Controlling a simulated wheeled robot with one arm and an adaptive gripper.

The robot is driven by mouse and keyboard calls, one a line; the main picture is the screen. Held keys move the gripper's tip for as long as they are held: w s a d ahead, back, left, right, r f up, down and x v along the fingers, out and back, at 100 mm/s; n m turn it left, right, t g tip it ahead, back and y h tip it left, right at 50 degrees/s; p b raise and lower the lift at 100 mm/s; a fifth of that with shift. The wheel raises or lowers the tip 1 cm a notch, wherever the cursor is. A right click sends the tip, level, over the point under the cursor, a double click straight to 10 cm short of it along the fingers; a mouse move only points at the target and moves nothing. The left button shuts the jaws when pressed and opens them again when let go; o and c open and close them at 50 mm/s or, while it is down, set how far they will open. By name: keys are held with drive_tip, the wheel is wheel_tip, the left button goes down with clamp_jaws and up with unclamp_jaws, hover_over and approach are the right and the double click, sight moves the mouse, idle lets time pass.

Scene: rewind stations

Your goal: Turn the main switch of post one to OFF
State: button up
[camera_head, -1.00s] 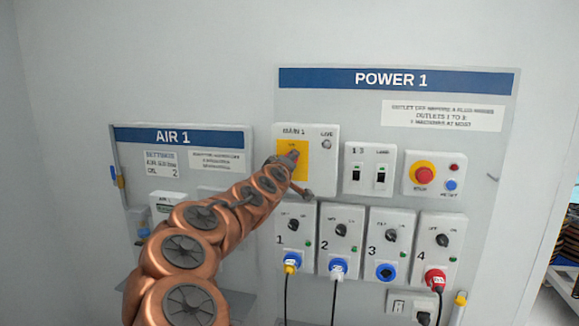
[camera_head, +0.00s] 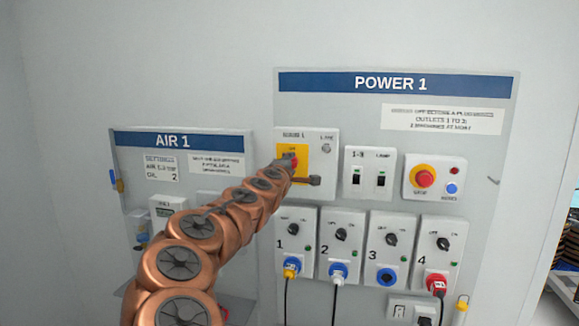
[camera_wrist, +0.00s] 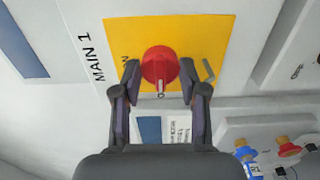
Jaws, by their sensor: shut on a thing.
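The main switch of post one is a red round knob (camera_wrist: 158,66) on a yellow plate (camera_wrist: 195,40) marked MAIN 1, in the upper middle of the wrist view. In the head view the yellow plate (camera_head: 300,148) is at the top left of the POWER 1 panel (camera_head: 400,150). My gripper (camera_wrist: 160,78) is shut on the red knob, one finger on each side. In the head view my gripper (camera_head: 291,163) hides most of the knob. A label beside the knob is partly covered, and I cannot tell which position the knob points to.
Right of the switch are a two-rocker box (camera_head: 369,173) and a red stop button (camera_head: 424,176) on a yellow base. Below are several outlets with small black switches, some with plugs and cables (camera_head: 338,272). The AIR 1 panel (camera_head: 180,141) is at left, partly behind my arm.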

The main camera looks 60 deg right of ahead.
idle(0.4)
drive_tip(key=o, duration=1.1)
drive_tip(key=shift+o, duration=0.2)
drive_tip(key=shift+a, duration=0.1)
drive_tip(key=v, duration=0.7)
drive_tip(key=shift+s+a, duration=0.2)
drive_tip(key=shift+a, duration=0.15)
